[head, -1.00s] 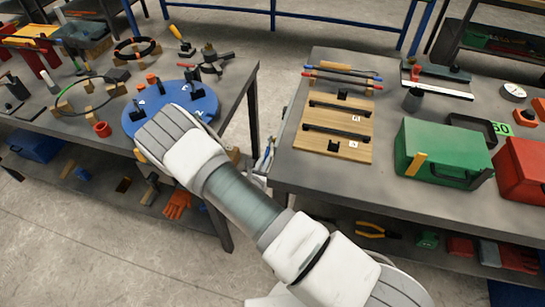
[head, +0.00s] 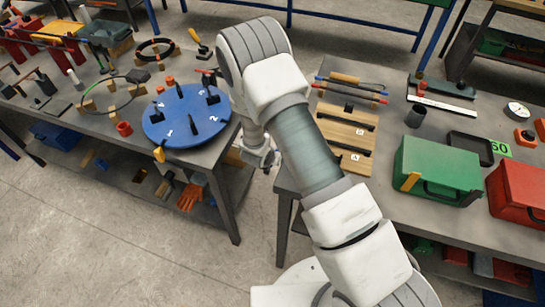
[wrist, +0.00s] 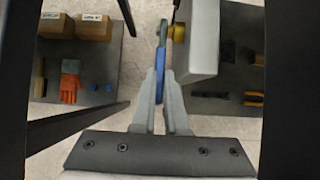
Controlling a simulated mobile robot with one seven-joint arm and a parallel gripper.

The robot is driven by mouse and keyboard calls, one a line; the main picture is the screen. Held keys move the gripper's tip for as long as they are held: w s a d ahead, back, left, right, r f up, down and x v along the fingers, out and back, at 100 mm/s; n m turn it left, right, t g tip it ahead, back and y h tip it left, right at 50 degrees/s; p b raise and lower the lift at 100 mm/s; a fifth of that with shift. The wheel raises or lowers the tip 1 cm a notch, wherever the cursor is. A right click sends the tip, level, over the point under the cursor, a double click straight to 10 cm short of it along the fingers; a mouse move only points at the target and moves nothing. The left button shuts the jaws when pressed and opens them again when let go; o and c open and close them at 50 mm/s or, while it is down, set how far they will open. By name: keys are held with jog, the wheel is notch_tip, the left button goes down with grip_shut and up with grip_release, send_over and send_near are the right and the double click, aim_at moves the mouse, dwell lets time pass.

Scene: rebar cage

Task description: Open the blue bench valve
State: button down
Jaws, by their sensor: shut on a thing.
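In the head view my gripper (head: 270,160) hangs in the gap between the two benches, by the left edge of the right bench. The valve is hidden or too small to make out there.
The left bench carries a blue round plate (head: 185,117) with black fixtures. The right bench (head: 435,225) holds a wooden board (head: 345,140), a green box (head: 437,170) and a red box (head: 518,192). Under the left bench lies an orange glove (head: 188,197).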

jog(key=shift+w+r+g, duration=0.1)
jog(key=shift+r+g, duration=0.1)
jog(key=shift+g, duration=0.1)
dwell(0.4)
jog(key=c, duration=1.2)
grip_release()
jog(key=shift+r, duration=0.1)
jog(key=p+v, duration=0.2)
jog(key=v, duration=1.5)
jog(key=shift+d+r+p, duration=0.1)
jog(key=shift+d+p, duration=0.05)
jog(key=shift+p, duration=0.2)
